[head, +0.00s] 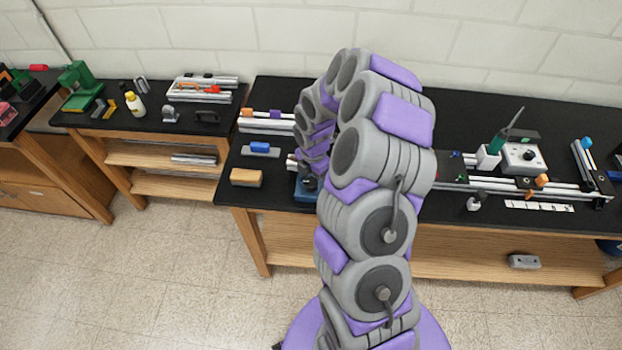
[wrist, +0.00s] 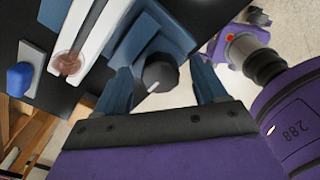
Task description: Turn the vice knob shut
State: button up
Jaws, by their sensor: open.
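The blue vice (wrist: 150,38) is at the top of the wrist view, over the dark tabletop. Its dark round knob (wrist: 160,76) faces my gripper and has a light mark at its lower left. My gripper (wrist: 162,70) is open, with one blue finger on each side of the knob. There are visible gaps beside the knob, and contact cannot be made out. White rails (wrist: 88,38) run beside the vice, with a round brownish part in the slot. In the head view my arm hides most of the vice (head: 307,188) and the gripper.
A blue-topped block (head: 260,148) and a tan block (head: 246,177) lie on the bench (head: 278,200) left of the vice. The blue-topped block also shows in the wrist view (wrist: 20,80). Rails and devices fill the bench's right side. Floor in front is clear.

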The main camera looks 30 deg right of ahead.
jog(key=shift+d+f, duration=0.3)
jog(key=shift+f, duration=0.1)
jog(key=shift+a+r, duration=0.1)
jog(key=shift+a, duration=0.7)
jog(key=shift+c, duration=0.2)
jog(key=shift+a, duration=0.2)
jog(key=c, duration=0.3)
jog(key=shift+d, duration=0.55)
jog(key=c, duration=0.5)
jog(key=shift+c, duration=1.1)
